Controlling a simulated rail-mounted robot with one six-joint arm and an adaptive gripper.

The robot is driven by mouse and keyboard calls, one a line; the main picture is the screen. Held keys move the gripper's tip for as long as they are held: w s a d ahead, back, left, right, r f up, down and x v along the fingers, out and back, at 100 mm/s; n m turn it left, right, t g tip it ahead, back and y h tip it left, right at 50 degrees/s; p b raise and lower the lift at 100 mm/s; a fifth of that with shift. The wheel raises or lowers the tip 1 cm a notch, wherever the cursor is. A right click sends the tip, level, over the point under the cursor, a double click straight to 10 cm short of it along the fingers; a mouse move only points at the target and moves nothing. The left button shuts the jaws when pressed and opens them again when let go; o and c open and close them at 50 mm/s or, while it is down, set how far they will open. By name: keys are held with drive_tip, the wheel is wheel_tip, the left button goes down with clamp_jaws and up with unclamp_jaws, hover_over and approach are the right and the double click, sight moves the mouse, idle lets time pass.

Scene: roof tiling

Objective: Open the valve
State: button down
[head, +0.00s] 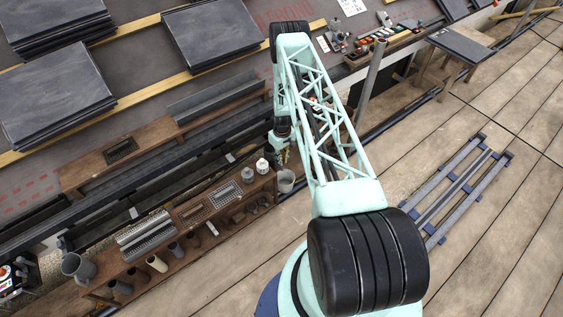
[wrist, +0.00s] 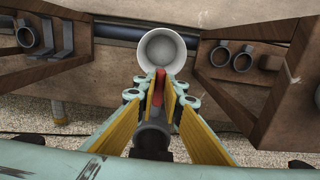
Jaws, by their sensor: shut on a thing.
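In the wrist view, my gripper (wrist: 157,95) has its yellow-padded fingers shut on a red valve handle (wrist: 159,82). The handle stands upright between the fingertips. A dark grey valve body (wrist: 152,138) shows below it, between the finger bases. A pale round cup (wrist: 161,50) with a white rim lies just beyond the fingertips. In the head view, my gripper (head: 281,150) is at the right end of the wooden bench, above and left of the grey cup (head: 286,181). The valve cannot be made out there.
The wooden bench (head: 120,270) holds trays, pipe fittings and white bottles (head: 261,166). Slate stacks (head: 55,95) lie on the roof at the left. A grey post (head: 370,78) stands right of my arm. A metal frame (head: 455,190) lies on the deck, which is otherwise mostly clear.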

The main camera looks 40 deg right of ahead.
idle(0.3)
drive_tip(key=c, duration=2.7)
unclamp_jaws()
drive_tip(key=shift+r, duration=0.15)
drive_tip(key=shift+r, duration=5.85)
